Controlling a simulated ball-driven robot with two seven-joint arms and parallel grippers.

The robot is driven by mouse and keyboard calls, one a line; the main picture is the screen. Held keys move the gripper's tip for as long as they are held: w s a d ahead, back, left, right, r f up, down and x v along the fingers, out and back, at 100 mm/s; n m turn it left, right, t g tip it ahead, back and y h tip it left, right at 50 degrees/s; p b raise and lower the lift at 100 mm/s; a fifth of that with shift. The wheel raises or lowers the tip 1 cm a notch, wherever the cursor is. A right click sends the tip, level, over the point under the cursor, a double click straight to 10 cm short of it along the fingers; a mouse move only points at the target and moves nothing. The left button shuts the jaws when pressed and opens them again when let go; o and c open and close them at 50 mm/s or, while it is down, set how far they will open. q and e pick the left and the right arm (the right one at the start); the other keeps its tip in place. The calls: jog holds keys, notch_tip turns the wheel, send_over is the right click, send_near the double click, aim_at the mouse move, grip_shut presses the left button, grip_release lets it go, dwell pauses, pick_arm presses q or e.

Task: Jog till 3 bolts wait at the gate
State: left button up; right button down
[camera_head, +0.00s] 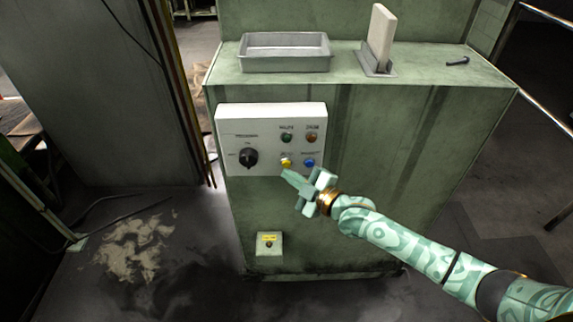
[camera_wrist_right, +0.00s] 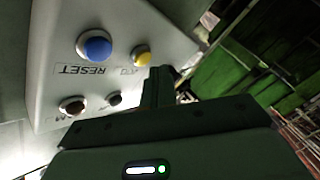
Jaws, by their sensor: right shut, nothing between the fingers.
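The white control panel (camera_head: 232,122) is on the front of the green machine (camera_head: 360,120). In the right wrist view the shut fingers (camera_wrist_right: 158,84) point near the yellow button (camera_wrist_right: 141,55), beside the blue button (camera_wrist_right: 95,45) labelled RESET. One dark bolt (camera_head: 457,61) lies on the machine top. My left gripper is out of view.
A grey metal tray (camera_head: 285,66) and an upright pale plate (camera_head: 381,38) in a grey holder stand on the machine top. Pale debris (camera_head: 135,245) lies on the floor at left.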

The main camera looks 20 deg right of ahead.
jog(key=shift+w, duration=0.1)
jog(key=shift+w+d, duration=0.1)
jog(key=shift+w, duration=0.2)
